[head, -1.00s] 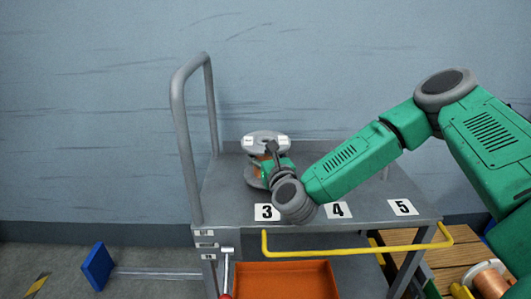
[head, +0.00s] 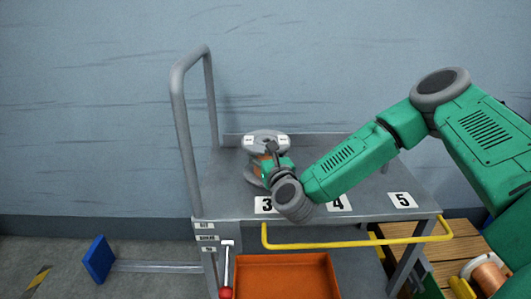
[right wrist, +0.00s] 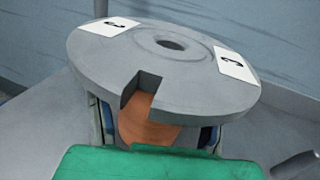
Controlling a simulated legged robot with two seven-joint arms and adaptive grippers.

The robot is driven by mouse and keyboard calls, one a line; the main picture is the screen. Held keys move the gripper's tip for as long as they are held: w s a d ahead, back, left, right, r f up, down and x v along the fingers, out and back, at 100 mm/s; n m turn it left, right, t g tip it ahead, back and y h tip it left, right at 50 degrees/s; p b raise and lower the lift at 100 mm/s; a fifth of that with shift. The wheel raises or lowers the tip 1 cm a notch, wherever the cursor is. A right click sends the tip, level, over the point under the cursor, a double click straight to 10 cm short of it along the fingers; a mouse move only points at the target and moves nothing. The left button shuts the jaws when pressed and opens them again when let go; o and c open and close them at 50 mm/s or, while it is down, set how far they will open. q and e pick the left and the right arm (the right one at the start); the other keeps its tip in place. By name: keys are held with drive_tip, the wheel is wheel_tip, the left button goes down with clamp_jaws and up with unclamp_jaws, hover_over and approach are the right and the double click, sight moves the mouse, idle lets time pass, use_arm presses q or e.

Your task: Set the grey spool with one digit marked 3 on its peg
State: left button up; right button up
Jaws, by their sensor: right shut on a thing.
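The grey spool (head: 267,138), with copper-coloured winding, stands upright at the left part of the grey cart top, behind the label 3 (head: 264,205). In the right wrist view its round top flange (right wrist: 190,80) has a centre hole, an edge notch and two white labels (right wrist: 236,64); their digits are skewed and hard to read. My right gripper (right wrist: 152,128) is shut on the spool, with fingers on both sides of the winding below the top flange. The peg is not visible, and I cannot tell whether the spool is around it. My left gripper is not in view.
Labels 4 (head: 338,202) and 5 (head: 402,200) mark the cart's front edge. A grey hoop handle (head: 180,120) rises at left, and a yellow rail (head: 350,243) runs along the front. An orange tray (head: 285,278) is below. Another copper spool (head: 487,275) lies lower right.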

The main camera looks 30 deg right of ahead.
drive_tip(key=shift+f, duration=0.3)
drive_tip(key=shift+s+f, duration=0.1)
drive_tip(key=shift+f, duration=0.1)
idle(0.4)
drive_tip(key=o, duration=1.8)
drive_tip(key=shift+f, duration=0.1)
drive_tip(key=shift+c, duration=0.2)
drive_tip(key=v, duration=1.1)
drive_tip(key=shift+s+a, duration=0.1)
drive_tip(key=shift+s, duration=0.3)
drive_tip(key=shift+s, duration=0.1)
